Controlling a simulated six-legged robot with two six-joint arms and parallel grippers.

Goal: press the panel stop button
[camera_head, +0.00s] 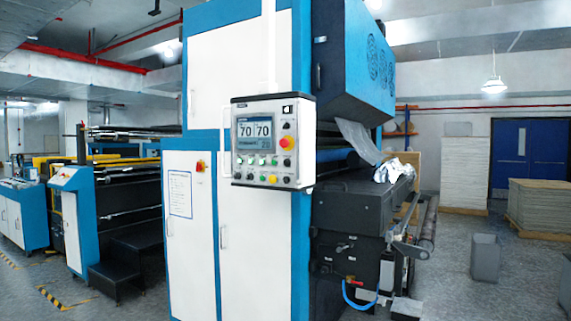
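A white control panel (272,142) hangs from a white post on the front of the blue and white laminating machine (203,70). It has a screen (255,133) showing 70 and 70. At the right of the screen is a large red button (288,142) on a yellow surround. Several small coloured buttons, including a yellow one (272,180) and green ones, line the lower part. Neither of my grippers is in view, and nothing touches the panel.
A grey bin (485,258) stands on the floor at the right, near stacked sheets (537,205) and a blue door (516,158). Black steps (118,275) and another machine stand at the left. The floor in front of the right side is open.

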